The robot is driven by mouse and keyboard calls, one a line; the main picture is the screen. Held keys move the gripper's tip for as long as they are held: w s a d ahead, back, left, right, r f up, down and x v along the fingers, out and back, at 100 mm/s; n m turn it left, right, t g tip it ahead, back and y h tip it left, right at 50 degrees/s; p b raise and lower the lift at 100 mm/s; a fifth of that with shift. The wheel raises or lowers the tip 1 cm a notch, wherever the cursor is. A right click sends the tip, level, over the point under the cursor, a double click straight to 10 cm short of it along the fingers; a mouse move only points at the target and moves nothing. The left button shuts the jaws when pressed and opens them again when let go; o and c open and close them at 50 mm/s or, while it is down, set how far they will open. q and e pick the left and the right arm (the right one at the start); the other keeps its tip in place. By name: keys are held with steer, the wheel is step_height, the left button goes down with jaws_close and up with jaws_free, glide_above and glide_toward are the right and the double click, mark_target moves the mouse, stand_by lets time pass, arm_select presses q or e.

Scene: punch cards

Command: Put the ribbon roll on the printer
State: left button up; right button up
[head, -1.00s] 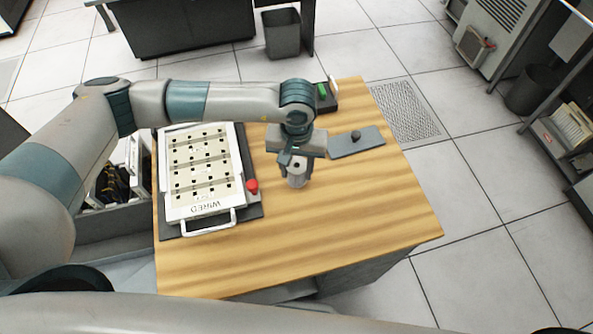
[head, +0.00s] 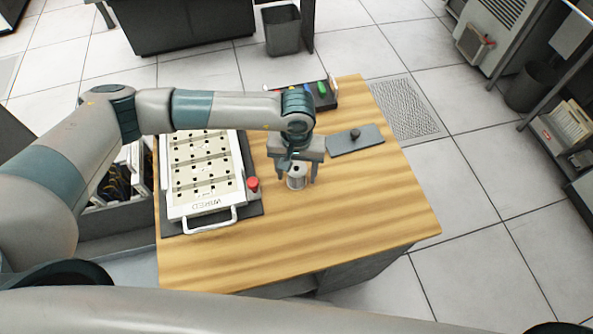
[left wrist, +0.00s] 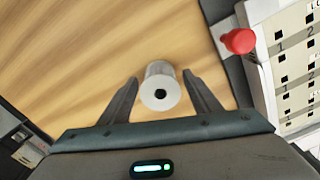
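The ribbon roll (head: 297,178) is a small whitish-grey cylinder with a dark hole in its top. It stands upright on the wooden table right of the white board, and also shows in the left wrist view (left wrist: 160,88). My left gripper (head: 299,174) is open, pointing down, with one finger on each side of the roll. In the left wrist view a gap shows between the roll and each finger (left wrist: 164,95). A flat grey plate with a dark knob (head: 355,140) lies behind and right of the roll; I cannot tell whether it belongs to the printer. My right gripper is out of view.
A white board marked WIRED (head: 205,208) with a front handle lies on the left; a red button (head: 253,184) sits beside it. A dark box with coloured parts (head: 318,94) stands at the back. The table's front and right (head: 350,225) are clear.

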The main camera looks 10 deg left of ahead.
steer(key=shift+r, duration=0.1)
arm_select(q)
steer(key=shift+r, duration=0.3)
step_height(320, 180, up, 12)
steer(key=b, duration=0.4)
steer(key=shift+b, duration=0.4)
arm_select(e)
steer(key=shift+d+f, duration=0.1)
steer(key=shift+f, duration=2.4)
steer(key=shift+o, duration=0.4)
